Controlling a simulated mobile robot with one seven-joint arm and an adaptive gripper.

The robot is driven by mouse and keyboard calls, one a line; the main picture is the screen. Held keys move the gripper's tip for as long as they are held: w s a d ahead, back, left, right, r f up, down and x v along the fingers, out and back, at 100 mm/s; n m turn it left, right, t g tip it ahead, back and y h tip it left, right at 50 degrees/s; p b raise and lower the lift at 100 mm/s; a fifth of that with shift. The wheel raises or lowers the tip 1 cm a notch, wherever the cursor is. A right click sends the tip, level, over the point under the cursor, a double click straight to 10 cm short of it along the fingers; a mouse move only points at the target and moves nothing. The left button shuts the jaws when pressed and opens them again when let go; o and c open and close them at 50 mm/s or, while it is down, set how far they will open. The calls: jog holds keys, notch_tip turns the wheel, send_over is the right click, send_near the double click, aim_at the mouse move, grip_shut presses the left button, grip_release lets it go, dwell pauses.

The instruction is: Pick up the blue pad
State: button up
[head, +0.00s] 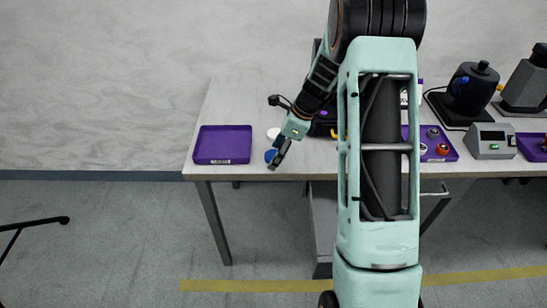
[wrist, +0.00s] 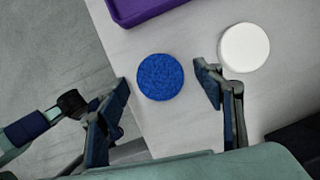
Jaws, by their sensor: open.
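The blue pad (wrist: 161,77) is a round, flat, textured disc lying on the light grey table. In the wrist view it lies ahead of my open gripper (wrist: 158,92), roughly between the two fingertips and apart from both. In the head view the blue pad (head: 270,156) shows as a small patch near the table's front edge, partly hidden by my gripper (head: 278,160). My gripper holds nothing.
A white round pad (wrist: 245,48) lies close to the right finger. An empty purple tray (head: 222,145) sits left on the table (head: 232,100). Another purple tray (head: 448,150) with small parts, a scale (head: 492,141) and dark machines (head: 470,88) stand to the right.

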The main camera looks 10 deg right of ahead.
jog(key=shift+c, duration=0.3)
jog(key=c, duration=0.8)
